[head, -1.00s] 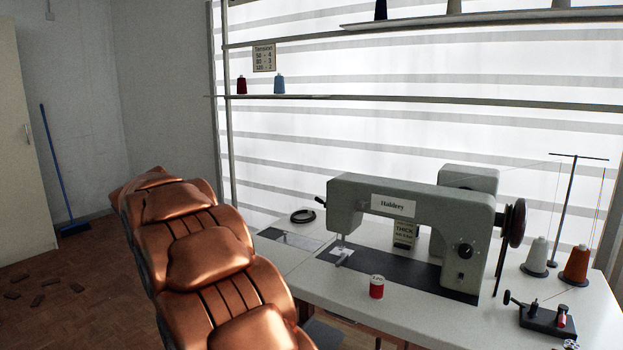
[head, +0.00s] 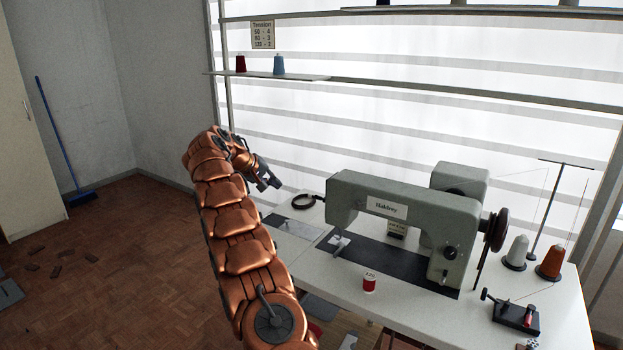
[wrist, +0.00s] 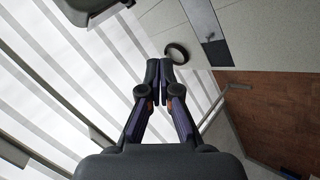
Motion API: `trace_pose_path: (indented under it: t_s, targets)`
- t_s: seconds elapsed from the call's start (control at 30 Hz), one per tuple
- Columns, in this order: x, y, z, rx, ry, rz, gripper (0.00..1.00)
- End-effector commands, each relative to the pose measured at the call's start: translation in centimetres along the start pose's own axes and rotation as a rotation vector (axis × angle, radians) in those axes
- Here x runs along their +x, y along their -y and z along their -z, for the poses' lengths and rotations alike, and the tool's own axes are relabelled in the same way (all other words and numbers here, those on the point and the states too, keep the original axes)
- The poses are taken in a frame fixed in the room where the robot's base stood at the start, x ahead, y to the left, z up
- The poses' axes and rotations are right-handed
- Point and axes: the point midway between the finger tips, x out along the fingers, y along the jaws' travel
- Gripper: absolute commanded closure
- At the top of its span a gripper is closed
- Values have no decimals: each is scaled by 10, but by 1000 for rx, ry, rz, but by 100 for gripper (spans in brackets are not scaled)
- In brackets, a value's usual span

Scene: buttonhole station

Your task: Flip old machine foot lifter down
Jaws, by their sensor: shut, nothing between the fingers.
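The old sewing machine (head: 400,205), grey-green with a "Haldrey" label, stands on the white table. A small dark lever (head: 319,198) sticks out at the left end of its head; it may be the foot lifter, but its position is too small to read. The presser foot area (head: 339,240) is below the head. My gripper (head: 268,183) is in the air left of the machine's head, apart from it. In the wrist view my gripper (wrist: 160,66) has its fingertips together and empty. Part of the machine (wrist: 88,8) shows at the top left there.
A black ring (head: 303,202) lies on the table behind the plate. Thread cones (head: 550,262) and a winder (head: 515,315) are at the right. A shelf (head: 300,76) runs along the window.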

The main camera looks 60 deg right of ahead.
Motion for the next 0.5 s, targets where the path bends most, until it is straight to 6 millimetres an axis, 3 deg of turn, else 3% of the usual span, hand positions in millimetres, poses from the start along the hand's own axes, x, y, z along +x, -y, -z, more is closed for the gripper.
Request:
trace_pose_path:
  t_s: [0.03, 0.2, 0.5]
  targets:
    - [0, -17, 6, 21, -2, -14, 100]
    - [12, -42, 12, 68, -3, -51, 100]
    - [19, -49, 12, 85, -3, -66, 100]
